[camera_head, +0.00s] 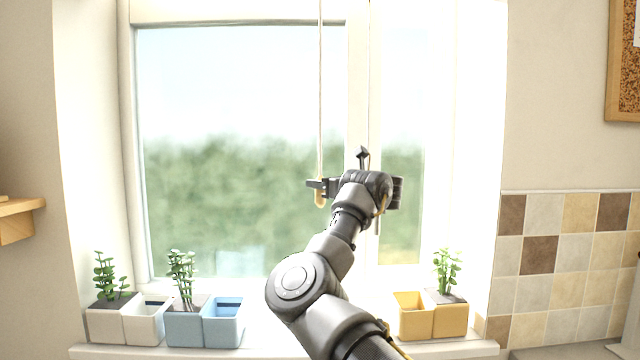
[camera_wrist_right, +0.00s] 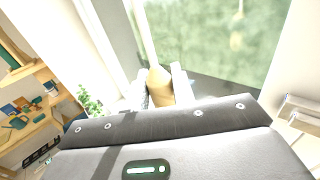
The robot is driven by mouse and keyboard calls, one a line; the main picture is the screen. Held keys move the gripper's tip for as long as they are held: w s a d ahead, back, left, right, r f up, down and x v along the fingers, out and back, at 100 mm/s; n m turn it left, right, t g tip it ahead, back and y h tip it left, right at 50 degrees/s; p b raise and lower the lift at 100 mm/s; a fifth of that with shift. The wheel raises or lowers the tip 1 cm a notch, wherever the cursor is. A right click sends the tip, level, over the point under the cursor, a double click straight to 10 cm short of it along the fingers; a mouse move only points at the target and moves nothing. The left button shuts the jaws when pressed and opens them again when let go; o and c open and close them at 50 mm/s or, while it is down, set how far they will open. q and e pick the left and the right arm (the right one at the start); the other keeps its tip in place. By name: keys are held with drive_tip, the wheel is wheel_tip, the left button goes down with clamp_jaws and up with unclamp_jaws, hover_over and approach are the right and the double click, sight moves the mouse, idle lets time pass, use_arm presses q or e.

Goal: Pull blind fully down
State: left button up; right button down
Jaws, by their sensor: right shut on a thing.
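A thin pull cord (camera_head: 320,90) hangs from above the top of the head view, in front of the window. A tan knob (camera_head: 320,199) is at its lower end. My right gripper (camera_head: 318,185) is shut on the knob, in front of the window glass. In the right wrist view the knob (camera_wrist_right: 158,84) sits between the two fingers of the right gripper (camera_wrist_right: 160,92). The blind's fabric does not show in either view. My left gripper is not in view.
On the sill (camera_head: 280,352) stand white pots (camera_head: 108,325) and blue pots (camera_head: 185,328) at left and yellow pots (camera_head: 449,320) at right, some with plants. A wooden shelf (camera_head: 15,215) juts from the left wall. A window handle (camera_head: 363,155) is close behind my right gripper.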

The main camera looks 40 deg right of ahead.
drive_tip(key=c, duration=1.2)
unclamp_jaws()
drive_tip(key=v, duration=1)
drive_tip(key=shift+s, duration=0.4)
drive_tip(key=shift+d, duration=0.1)
